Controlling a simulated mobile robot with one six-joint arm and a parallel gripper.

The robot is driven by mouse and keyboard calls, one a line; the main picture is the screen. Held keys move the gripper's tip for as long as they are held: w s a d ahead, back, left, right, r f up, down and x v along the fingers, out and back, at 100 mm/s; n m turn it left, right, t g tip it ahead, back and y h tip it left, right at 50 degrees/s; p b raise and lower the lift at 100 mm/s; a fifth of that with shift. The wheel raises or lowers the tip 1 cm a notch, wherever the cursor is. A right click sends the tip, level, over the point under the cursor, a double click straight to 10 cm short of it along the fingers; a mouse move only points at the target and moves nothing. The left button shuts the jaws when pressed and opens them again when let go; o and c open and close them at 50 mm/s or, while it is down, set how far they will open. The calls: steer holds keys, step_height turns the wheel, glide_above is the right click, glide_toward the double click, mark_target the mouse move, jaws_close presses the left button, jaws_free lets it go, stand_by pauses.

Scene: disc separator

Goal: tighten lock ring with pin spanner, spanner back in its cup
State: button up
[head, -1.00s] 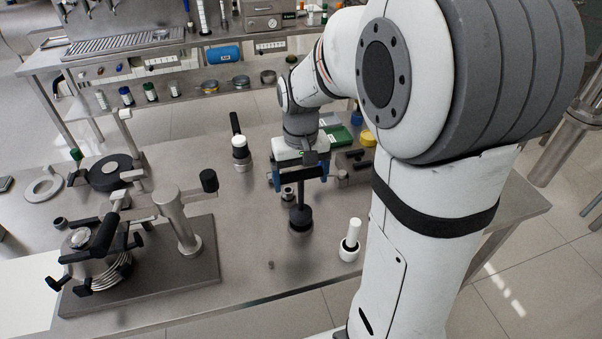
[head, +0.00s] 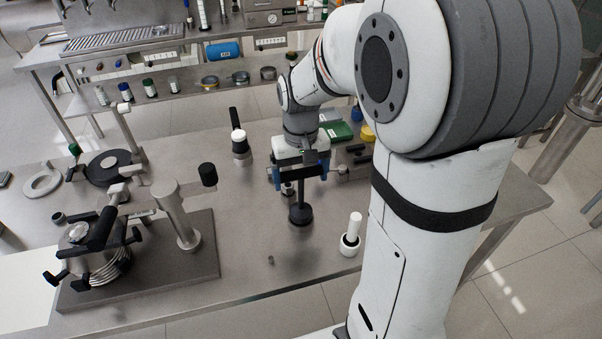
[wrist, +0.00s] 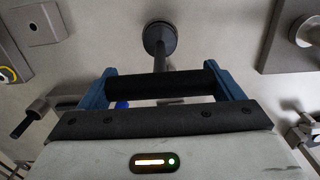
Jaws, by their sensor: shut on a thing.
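My gripper (head: 299,178) is over the middle of the bench, its blue fingers shut on the black crossbar of the T-shaped pin spanner. The crossbar (wrist: 160,84) lies between the fingers in the wrist view. The spanner's stem (head: 298,196) runs down to a dark round cup-like piece (head: 300,214), also seen in the wrist view (wrist: 160,37). Whether the stem's tip sits inside it is hidden. The separator bowl (head: 80,262) with black clamp knobs stands at left; a black bar (head: 103,229) lies across its top. I cannot clearly make out the lock ring.
A grey post (head: 176,215) with a black-knobbed arm stands beside the bowl on a base plate (head: 205,270). A white brush-like tool in a white cup (head: 350,238) is at right. A black-and-white tool (head: 239,147) stands behind left. The bench front centre is mostly clear.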

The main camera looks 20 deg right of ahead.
steer(key=shift+f, duration=0.4)
steer(key=shift+f+b, duration=1.05)
steer(key=o, duration=1.3)
steer(key=shift+r, duration=0.1)
steer(key=shift+r, duration=0.1)
step_height(320, 180, up, 8)
steer(key=shift+f, duration=0.2)
steer(key=shift+r+p, duration=1.7)
steer(key=shift+r, duration=0.3)
